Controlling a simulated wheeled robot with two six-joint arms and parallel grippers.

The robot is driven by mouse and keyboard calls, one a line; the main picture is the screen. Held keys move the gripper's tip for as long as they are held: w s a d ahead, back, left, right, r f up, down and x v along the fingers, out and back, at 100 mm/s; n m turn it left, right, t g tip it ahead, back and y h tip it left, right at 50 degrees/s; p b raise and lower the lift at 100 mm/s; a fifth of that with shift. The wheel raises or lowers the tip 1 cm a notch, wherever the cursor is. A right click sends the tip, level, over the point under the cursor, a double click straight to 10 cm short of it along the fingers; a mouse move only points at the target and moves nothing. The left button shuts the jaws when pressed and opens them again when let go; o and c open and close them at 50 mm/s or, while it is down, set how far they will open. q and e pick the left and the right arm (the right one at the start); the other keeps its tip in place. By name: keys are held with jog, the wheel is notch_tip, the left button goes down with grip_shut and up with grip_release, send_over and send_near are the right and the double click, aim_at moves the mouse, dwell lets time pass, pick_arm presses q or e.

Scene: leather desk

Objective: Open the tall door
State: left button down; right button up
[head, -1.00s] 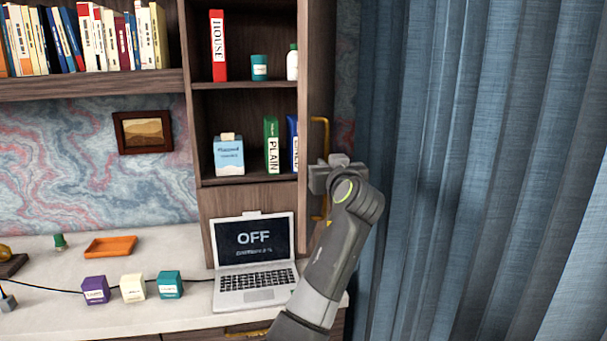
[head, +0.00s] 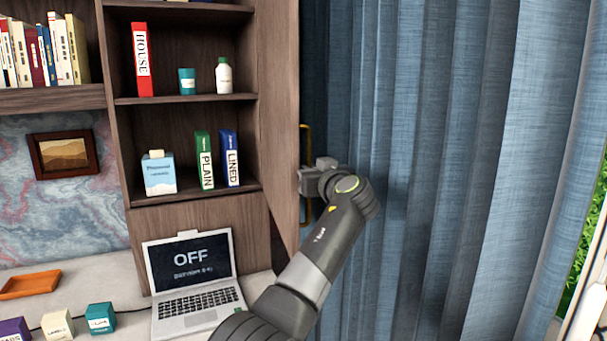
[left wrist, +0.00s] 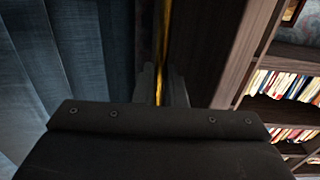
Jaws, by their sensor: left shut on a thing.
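The tall door (head: 279,110) is a dark wood panel hinged at the right side of the open cabinet (head: 186,130). It stands swung open, seen at an angle. A brass bar handle (head: 306,140) runs up its outer face. My left gripper (head: 312,180) is at the handle, with the arm coming up from below. In the left wrist view the handle (left wrist: 162,60) runs down between the fingers of my left gripper (left wrist: 162,88), which is shut on it. The gripper hides the handle's middle. My right gripper is not in view.
Blue curtains (head: 420,150) hang close to the right of the door and arm. A laptop (head: 193,280) stands on the desk below the cabinet. The shelves hold binders, a carton (head: 159,175) and a white bottle (head: 224,76). An orange tray (head: 30,284) lies at left.

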pick_arm(q)
jog(key=shift+w+d+r, duration=0.1)
jog(key=shift+w+r, duration=0.1)
jog(key=shift+r, duration=0.3)
jog(key=c, duration=1.7)
grip_release()
jog(key=shift+w, duration=0.1)
jog(key=shift+c, duration=0.2)
jog(key=shift+o, duration=1.2)
jog(key=shift+w+a+f, duration=0.1)
jog(key=shift+a+f, duration=0.1)
jog(key=b+v, duration=0.3)
jog(key=v, duration=0.4)
jog(key=shift+f+b, duration=0.25)
jog(key=shift+b, duration=0.15)
